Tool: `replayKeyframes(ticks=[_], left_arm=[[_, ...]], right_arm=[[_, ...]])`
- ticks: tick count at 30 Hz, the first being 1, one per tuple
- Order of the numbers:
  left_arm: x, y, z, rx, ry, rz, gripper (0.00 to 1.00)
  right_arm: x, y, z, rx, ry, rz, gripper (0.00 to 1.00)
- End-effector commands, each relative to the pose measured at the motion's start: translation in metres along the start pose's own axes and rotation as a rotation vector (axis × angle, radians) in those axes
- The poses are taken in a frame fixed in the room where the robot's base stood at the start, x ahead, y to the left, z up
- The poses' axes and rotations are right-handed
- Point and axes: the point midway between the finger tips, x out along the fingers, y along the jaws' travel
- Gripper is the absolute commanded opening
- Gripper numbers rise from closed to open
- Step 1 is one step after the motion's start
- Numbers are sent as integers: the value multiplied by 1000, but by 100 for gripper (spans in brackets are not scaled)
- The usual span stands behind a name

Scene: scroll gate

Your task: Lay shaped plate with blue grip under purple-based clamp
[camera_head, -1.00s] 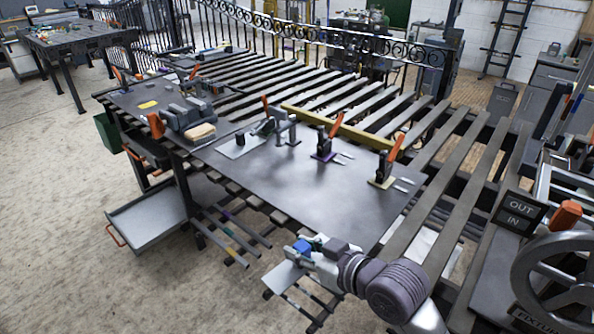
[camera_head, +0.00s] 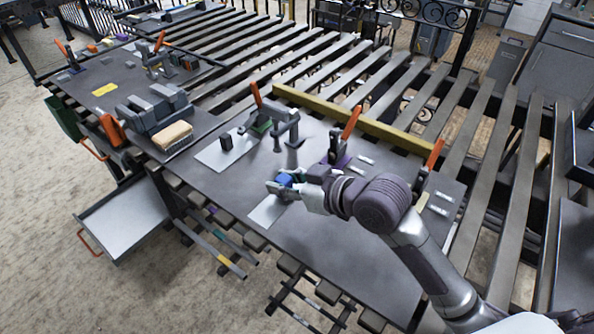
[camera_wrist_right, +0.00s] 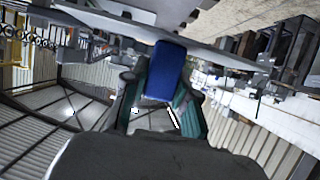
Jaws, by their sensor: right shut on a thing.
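My right gripper (camera_head: 283,184) is shut on the blue grip (camera_head: 286,179) of a thin grey plate (camera_head: 266,211). The plate reaches over the dark tabletop near its front edge; I cannot tell whether it touches. In the right wrist view the blue grip (camera_wrist_right: 166,70) is between the green-padded fingers (camera_wrist_right: 160,108). The purple-based clamp (camera_head: 338,158), with its orange handle raised, stands just behind my right gripper, and my wrist hides part of it. The plate is to the left of and nearer than this clamp, apart from it. My left gripper is not in view.
A green-based clamp (camera_head: 262,122) stands at the back left on a pale plate (camera_head: 222,152) with a dark block. A third orange-handled clamp (camera_head: 425,185) stands to the right. A yellow bar (camera_head: 350,121) runs behind the clamps. The tabletop front right (camera_head: 370,265) is bare.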

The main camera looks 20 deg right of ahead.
Motion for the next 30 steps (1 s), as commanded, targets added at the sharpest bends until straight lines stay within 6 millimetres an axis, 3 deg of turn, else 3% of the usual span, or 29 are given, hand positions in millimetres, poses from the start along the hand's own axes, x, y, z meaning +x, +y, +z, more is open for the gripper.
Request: replayKeyframes(ticks=[4,9,12,18,22,30], left_arm=[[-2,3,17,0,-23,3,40],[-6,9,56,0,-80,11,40],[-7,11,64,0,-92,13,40],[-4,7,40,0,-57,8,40],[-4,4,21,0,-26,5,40],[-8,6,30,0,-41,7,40]], right_arm=[[9,20,10,3,-3,3,0],[26,59,27,4,-1,5,0],[36,80,36,4,0,4,0],[49,107,49,2,2,3,0],[53,112,55,3,2,1,0],[66,112,87,3,2,1,0]])
